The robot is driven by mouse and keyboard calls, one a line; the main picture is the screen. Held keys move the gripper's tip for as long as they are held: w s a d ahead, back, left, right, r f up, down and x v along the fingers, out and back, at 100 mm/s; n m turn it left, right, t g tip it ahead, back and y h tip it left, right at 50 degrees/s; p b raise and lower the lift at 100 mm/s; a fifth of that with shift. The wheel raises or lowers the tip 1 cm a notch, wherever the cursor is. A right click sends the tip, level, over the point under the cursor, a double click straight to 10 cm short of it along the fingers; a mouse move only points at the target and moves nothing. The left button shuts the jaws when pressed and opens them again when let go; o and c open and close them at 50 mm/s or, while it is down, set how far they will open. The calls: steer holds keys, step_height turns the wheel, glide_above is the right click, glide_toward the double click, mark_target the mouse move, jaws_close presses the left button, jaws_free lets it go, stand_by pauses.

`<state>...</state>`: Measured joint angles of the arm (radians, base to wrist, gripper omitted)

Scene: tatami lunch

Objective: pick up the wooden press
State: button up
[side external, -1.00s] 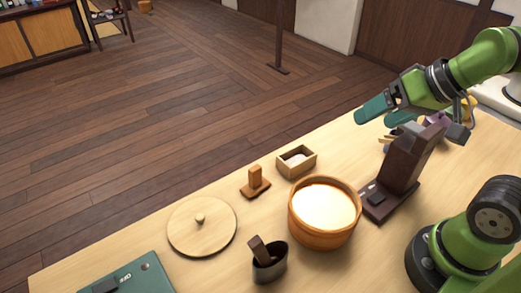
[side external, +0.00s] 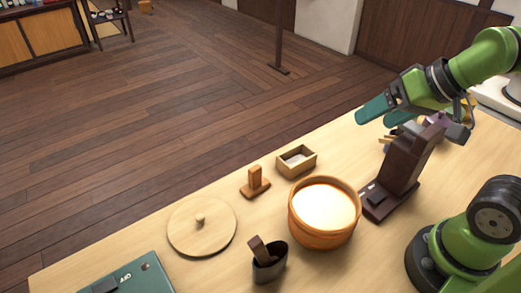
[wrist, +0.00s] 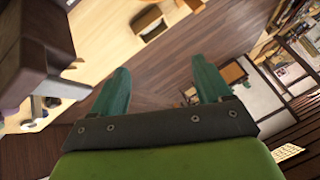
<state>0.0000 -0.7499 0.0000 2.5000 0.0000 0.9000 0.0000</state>
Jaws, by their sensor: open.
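The wooden press (side external: 255,184), a small brown block with an upright handle on a flat base, stands on the light wooden table in the side view. It sits between the round lid and the small wooden box. My gripper (side external: 385,114) is up and to the right of it, well apart from it, above the table's far edge. In the wrist view my gripper (wrist: 160,66) shows two green fingers spread apart with nothing between them.
A small wooden box (side external: 297,161) and a round wooden tub (side external: 325,237) with pale contents stand right of the press. A round lid (side external: 201,226) lies left. A dark cup (side external: 269,265) holds a paddle. A tall dark stand (side external: 404,163) rises below my gripper.

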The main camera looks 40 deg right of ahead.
steer(key=shift+c, duration=0.9)
steer(key=n+g+h, duration=0.2)
steer(key=n+g, duration=0.3)
steer(key=g, duration=0.2)
glide_above(255, 168)
step_height(255, 168, down, 5)
step_height(255, 168, down, 11)
steer(key=shift+r, duration=0.15)
steer(key=shift+f, duration=3.15)
